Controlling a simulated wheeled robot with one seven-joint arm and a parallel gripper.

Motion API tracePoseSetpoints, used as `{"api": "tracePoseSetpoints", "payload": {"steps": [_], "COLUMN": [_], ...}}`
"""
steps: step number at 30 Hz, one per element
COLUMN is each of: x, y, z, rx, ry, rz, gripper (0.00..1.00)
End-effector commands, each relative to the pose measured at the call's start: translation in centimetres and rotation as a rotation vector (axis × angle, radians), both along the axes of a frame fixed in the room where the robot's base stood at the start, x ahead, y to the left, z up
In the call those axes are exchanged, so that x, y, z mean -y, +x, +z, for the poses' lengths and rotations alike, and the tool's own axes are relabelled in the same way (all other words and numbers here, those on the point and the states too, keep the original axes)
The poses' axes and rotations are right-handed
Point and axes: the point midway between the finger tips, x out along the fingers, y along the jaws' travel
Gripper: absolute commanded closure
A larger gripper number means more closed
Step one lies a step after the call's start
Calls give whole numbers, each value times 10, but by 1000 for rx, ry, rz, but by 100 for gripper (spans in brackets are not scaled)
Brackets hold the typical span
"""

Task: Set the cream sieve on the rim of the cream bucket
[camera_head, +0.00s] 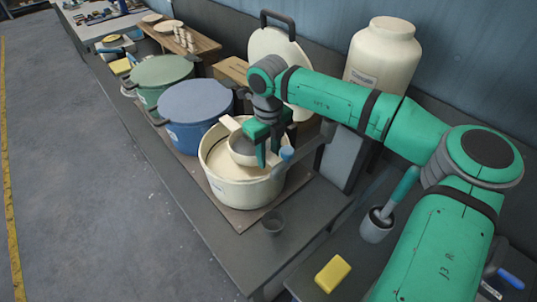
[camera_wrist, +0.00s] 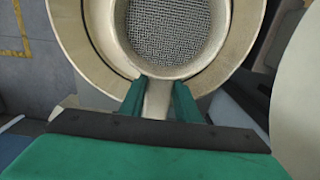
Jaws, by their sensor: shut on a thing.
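The cream sieve (camera_wrist: 170,30) is a round bowl with a grey mesh bottom and a short handle. My gripper (camera_wrist: 158,90) is shut on the handle, with one green finger on each side of it. In the head view my gripper (camera_head: 267,149) points down over the cream bucket (camera_head: 240,192), and the sieve (camera_head: 242,150) lies within the bucket's mouth outline. In the wrist view the bucket's rim (camera_wrist: 75,40) surrounds the sieve. I cannot tell whether the sieve touches the rim; my fingers hide part of it.
A blue-lidded bucket (camera_head: 196,102) and a green-lidded bucket (camera_head: 161,70) stand left of the cream bucket. A blue-tipped thing (camera_head: 287,154) is at the bucket's right. A large cream jar (camera_head: 384,60) stands behind my arm.

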Motion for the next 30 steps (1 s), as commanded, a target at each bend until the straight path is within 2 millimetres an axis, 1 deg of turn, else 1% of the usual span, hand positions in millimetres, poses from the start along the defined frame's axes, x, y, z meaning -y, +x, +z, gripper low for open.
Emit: {"api": "tracePoseSetpoints", "payload": {"steps": [1,2,3,4,13,17,20,27,30], "x": [0,0,0,0,0,0,1,1,1], "y": [0,0,0,0,0,0,1,1,0], "z": [0,0,0,0,1,10,25,71,86], "rx": [1,1,1,1,0,1,2,3,2], "ry": [1,1,1,1,0,0,-2,-1,-1], "rz": [0,0,0,0,0,0,-1,-1,-1], "gripper": [93,64,54,49,49,49,49,49,49]}}
